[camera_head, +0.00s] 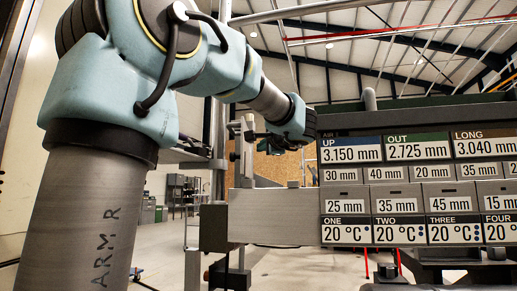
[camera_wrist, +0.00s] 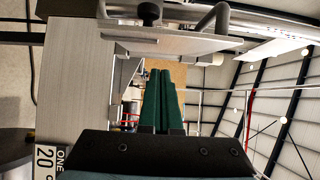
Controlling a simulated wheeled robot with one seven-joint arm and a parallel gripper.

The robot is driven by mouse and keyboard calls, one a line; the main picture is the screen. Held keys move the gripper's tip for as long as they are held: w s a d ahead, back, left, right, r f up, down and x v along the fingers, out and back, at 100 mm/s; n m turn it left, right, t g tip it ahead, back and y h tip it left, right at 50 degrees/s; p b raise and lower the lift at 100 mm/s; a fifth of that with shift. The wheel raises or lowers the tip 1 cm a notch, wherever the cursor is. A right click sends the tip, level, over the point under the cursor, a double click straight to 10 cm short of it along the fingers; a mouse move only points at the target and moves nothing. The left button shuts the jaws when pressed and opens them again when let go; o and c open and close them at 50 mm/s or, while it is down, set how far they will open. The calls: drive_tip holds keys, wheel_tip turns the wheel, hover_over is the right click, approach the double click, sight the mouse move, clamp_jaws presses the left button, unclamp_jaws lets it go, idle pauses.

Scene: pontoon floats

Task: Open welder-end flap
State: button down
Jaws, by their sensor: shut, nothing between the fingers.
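My gripper (camera_wrist: 158,72) shows in the wrist view as two dark green fingers, close together with nothing between them. They point toward a pale grey plate (camera_wrist: 185,47) with a black knob (camera_wrist: 149,12) and a curved grey handle bar at its far side; contact cannot be told. This plate may be the welder-end flap, but no marking confirms it. A flat grey panel (camera_wrist: 80,75) lies left of the fingers. In the head view a grey panel (camera_head: 272,217) stands left of the label board, below my wrist; my fingertips are not clear there.
The label board (camera_head: 415,175) carries rows of millimetre and temperature plates; plate ONE (camera_wrist: 45,165) shows near my gripper's base. A dark block (camera_head: 213,228) sits at the grey panel's left end. Open floor (camera_head: 165,240) lies behind, with grey cabinets (camera_head: 185,190) farther back.

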drive_tip(key=s+a, duration=0.5)
drive_tip(key=s, duration=0.4)
drive_tip(key=a+f+n+g, duration=0.2)
drive_tip(key=f+g, duration=0.2)
drive_tip(key=f, duration=1)
drive_tip(key=a+f+n+g, duration=0.1)
drive_tip(key=a+f+g, duration=0.25)
drive_tip(key=f, duration=1.05)
drive_tip(key=s+a+f+n+g+h, duration=0.2)
drive_tip(key=s+f+n+g, duration=0.4)
drive_tip(key=f, duration=0.6)
drive_tip(key=s+a+f+n+g+h, duration=0.25)
drive_tip(key=s+f+n, duration=0.4)
drive_tip(key=f, duration=0.65)
wheel_tip(320, 180, up, 29)
drive_tip(key=s+m+p, duration=0.1)
drive_tip(key=p, duration=2.7)
drive_tip(key=shift+s+r, duration=0.15)
